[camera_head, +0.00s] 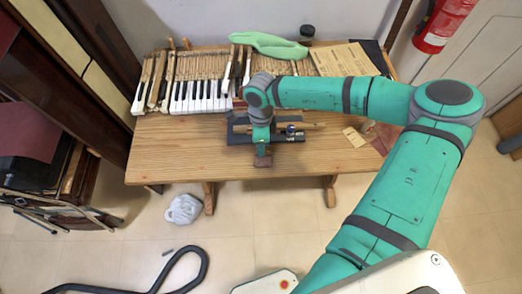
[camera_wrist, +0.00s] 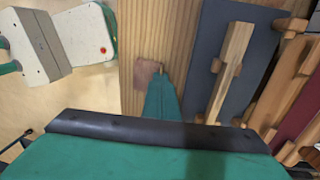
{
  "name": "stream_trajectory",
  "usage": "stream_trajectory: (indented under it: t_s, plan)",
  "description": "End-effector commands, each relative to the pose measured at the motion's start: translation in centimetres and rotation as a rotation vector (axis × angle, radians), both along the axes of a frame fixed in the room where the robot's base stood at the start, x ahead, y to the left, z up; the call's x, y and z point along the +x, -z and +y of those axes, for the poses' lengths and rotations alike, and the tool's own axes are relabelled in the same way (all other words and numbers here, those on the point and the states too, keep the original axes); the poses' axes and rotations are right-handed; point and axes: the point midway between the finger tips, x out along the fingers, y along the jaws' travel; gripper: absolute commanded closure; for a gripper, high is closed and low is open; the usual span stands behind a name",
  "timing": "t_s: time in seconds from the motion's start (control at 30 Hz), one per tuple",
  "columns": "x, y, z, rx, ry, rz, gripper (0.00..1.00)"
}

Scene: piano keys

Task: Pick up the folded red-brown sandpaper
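The folded red-brown sandpaper (camera_head: 263,162) is a small dark patch at the front edge of the wooden table in the head view. In the wrist view the sandpaper (camera_wrist: 145,73) lies on the wood, partly behind the fingertip. My gripper (camera_head: 262,151) points down right at it. In the wrist view the teal end of my gripper (camera_wrist: 160,84) overlaps the sandpaper's right part. Only one finger outline shows, so I cannot tell whether it is open, or touching or holding the sandpaper.
A dark mat (camera_head: 240,128) with wooden tools lies just behind my gripper. Piano keys (camera_head: 200,92) and a green cloth-like piece (camera_head: 268,45) fill the table's back. A tan card (camera_head: 354,137) and a reddish sheet (camera_head: 384,135) lie right. The front-left table top is clear.

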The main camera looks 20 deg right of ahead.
Motion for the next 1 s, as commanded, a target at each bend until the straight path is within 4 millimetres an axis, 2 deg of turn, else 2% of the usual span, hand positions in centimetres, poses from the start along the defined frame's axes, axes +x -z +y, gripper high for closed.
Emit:
stream_trajectory:
  t_s: [0.27,0.57,0.8,1.0]
  plan:
    - [-0.1,-3.2,-0.1,-0.002,-0.001,-0.003,1.00]
    - [-5.6,-9.2,1.4,-0.003,-0.002,0.000,1.00]
    - [-10.5,-11.3,2.9,-0.001,-0.002,0.000,1.00]
    - [-12.8,-12.3,3.6,-0.001,-0.001,0.000,1.00]
